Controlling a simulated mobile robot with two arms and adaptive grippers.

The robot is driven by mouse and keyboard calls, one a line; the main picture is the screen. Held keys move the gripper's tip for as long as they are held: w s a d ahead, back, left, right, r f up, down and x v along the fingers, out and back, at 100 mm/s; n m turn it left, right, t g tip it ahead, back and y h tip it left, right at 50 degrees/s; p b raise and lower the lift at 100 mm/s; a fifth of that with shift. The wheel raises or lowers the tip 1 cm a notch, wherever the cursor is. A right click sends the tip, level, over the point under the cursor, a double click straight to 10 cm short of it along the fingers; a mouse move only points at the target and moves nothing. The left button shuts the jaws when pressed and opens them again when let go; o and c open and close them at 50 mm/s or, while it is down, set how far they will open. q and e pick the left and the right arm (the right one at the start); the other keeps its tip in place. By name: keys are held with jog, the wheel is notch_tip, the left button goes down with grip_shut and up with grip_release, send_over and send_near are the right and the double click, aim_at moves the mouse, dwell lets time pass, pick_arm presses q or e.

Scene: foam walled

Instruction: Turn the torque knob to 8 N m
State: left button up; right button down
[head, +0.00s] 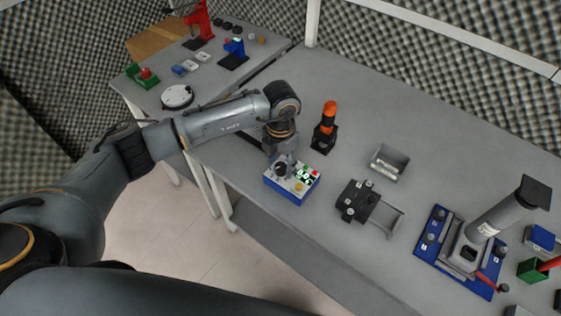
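A small blue box with a pale top panel (272,184) stands near the front edge of the grey table. A dark round knob (281,170) is on the far left part of its panel. Small red, yellow and green parts and a black-and-white marked patch are on the right part. The scale and the knob's setting are too small to read. My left gripper (279,160) points down at the knob from above. Its fingertips are small and dark against the knob, so I cannot tell whether they grip it. My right gripper is out of view.
An orange-topped tool in a black stand (324,128) is close behind the box. A grey tray (389,162) and a black fixture with a handle (356,203) stand to the right. A blue-based press (460,250) is further right. Clear table lies behind.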

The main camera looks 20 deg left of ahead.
aim_at(281, 166)
pick_arm(q)
notch_tip(281, 166, up, 12)
dwell(0.6)
dwell(0.4)
